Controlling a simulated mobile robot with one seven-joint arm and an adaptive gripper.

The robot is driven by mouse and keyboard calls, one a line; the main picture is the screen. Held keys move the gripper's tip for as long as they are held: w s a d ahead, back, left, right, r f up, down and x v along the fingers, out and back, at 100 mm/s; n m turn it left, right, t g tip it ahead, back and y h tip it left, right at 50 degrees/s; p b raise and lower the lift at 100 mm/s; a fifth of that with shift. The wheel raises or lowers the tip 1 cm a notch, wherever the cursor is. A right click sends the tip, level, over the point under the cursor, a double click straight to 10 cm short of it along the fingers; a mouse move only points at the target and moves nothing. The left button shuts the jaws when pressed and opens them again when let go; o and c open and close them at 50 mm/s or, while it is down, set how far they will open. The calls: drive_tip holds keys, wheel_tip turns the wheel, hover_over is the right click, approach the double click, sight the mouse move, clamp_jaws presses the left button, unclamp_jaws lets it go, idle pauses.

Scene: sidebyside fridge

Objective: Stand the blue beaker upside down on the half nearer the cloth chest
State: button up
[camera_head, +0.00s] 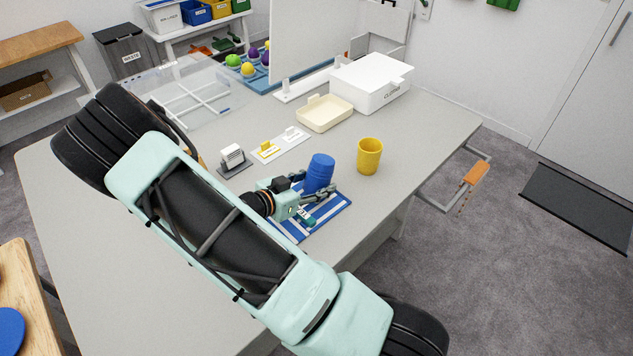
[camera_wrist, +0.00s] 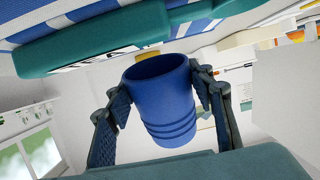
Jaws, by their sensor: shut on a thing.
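The blue beaker (camera_head: 319,172) is upside down and slightly tilted, its closed base up. In the wrist view the blue beaker (camera_wrist: 163,105) shows its open mouth towards the striped mat (camera_wrist: 50,20), which appears at the top of that picture. My gripper (camera_head: 318,192) is shut on the beaker's sides, one finger on each side. The blue-and-white striped mat (camera_head: 333,206) lies below, partly hidden by my gripper. Whether the rim touches it, I cannot tell. The white cloth chest (camera_head: 371,82) stands farther back, right of the beaker.
A yellow beaker (camera_head: 369,156) stands upright right of the mat. A cream tray (camera_head: 324,113) and small label stands (camera_head: 267,150) lie behind. A teal bar (camera_wrist: 95,40) with partly hidden lettering crosses the mat. Bare tabletop (camera_head: 425,135) lies right of the yellow beaker.

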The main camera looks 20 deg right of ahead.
drive_tip(key=shift+f+b, duration=0.6)
drive_tip(key=shift+f, duration=0.2)
drive_tip(key=o, duration=1.8)
drive_tip(key=shift+c, duration=0.2)
drive_tip(key=v, duration=1.2)
